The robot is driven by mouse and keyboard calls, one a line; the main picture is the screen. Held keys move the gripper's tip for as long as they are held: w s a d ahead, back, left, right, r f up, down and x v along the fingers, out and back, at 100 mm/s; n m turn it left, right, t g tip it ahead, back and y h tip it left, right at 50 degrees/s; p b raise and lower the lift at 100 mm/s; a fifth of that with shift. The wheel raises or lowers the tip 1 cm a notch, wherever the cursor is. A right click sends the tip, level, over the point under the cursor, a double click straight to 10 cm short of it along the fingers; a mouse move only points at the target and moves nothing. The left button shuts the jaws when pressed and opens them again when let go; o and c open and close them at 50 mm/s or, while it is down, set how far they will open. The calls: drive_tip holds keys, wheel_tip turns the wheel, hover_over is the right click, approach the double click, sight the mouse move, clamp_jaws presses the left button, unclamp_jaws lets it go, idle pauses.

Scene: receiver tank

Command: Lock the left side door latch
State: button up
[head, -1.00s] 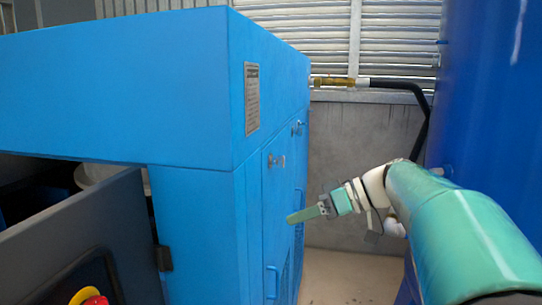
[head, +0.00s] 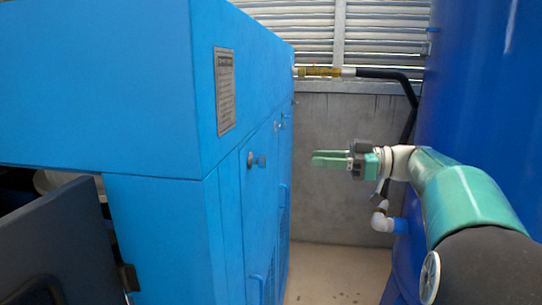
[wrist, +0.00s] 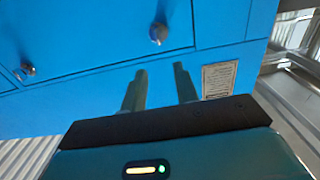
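The near, left side door (head: 252,215) of the blue cabinet looks shut in its frame. Its round metal latch (head: 256,160) sits high on the door, and a second latch (head: 281,122) sits farther along the same face. My gripper (head: 313,159) is to the right of the near latch, apart from it, with its green fingers pointing at the cabinet. The wrist view shows the fingers (wrist: 160,69) spread and empty. There, the near latch (wrist: 158,32) is beyond the fingertips and the other latch (wrist: 26,70) is at the left. I cannot tell whether either latch is locked.
A label plate (head: 224,90) is on the cabinet's side. A blue tank (head: 470,90) stands close on the right, with a white pipe elbow (head: 381,218) below my arm. A black hose (head: 385,74) crosses behind. Clear floor (head: 330,270) lies between cabinet and tank.

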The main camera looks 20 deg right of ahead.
drive_tip(key=x, duration=1.1)
drive_tip(key=shift+w+a, duration=0.25)
drive_tip(key=shift+f, duration=0.1)
drive_tip(key=shift+c, duration=0.4)
clamp_jaws()
